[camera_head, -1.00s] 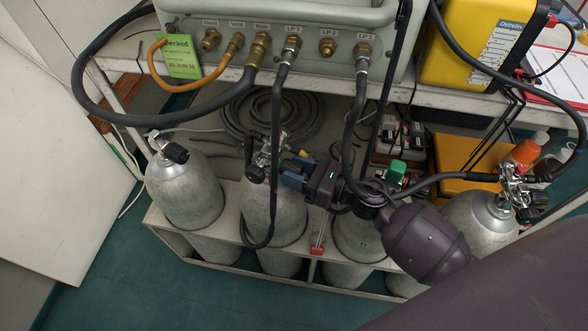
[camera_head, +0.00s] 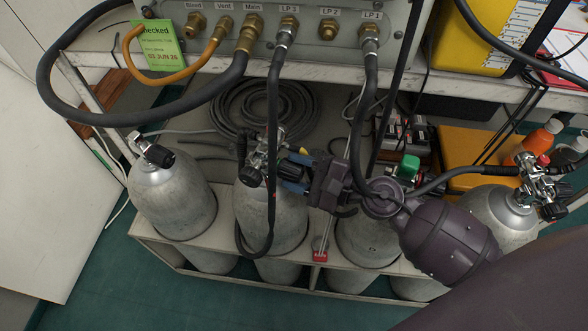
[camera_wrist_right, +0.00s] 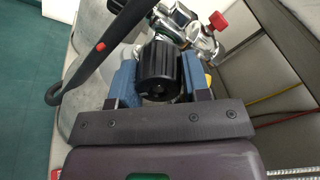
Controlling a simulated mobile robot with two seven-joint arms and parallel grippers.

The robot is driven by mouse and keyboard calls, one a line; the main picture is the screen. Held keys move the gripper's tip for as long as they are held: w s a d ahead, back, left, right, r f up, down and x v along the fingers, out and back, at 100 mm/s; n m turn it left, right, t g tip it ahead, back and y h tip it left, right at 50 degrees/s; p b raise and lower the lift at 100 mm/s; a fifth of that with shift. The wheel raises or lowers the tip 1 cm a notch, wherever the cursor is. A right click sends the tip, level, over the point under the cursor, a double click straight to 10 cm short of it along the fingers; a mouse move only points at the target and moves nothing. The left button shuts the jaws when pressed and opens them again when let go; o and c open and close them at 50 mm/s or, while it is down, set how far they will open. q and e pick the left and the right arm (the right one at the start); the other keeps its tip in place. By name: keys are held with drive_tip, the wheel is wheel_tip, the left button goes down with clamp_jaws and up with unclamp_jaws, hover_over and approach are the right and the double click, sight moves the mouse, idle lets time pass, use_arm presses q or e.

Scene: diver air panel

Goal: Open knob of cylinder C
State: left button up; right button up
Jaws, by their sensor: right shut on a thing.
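Several grey gas cylinders stand in a row below the panel; I see no letters on them, so I cannot tell which is C. My right gripper (camera_head: 288,172) reaches in from the right to the valve (camera_head: 262,158) of the second cylinder (camera_head: 270,215) from the left. In the right wrist view a black ribbed knob (camera_wrist_right: 160,68) sits between my blue fingers (camera_wrist_right: 162,88), which are shut on it. The knob is mostly hidden by the gripper in the head view. My left gripper is not in view.
A black hose (camera_head: 272,115) hangs down in front of the second cylinder, close to my right gripper. Another hose (camera_head: 356,130) drops near my right wrist. The panel (camera_head: 310,50) and shelf edge (camera_head: 205,82) are above. A cylinder with a black knob (camera_head: 160,156) stands at left.

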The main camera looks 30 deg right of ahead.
drive_tip(key=shift+f+n+b, duration=0.1)
drive_tip(key=shift+n+b, duration=0.2)
drive_tip(key=shift+n, duration=0.8)
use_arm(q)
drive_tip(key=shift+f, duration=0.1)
use_arm(e)
drive_tip(key=shift+n, duration=0.7)
drive_tip(key=o, duration=0.9)
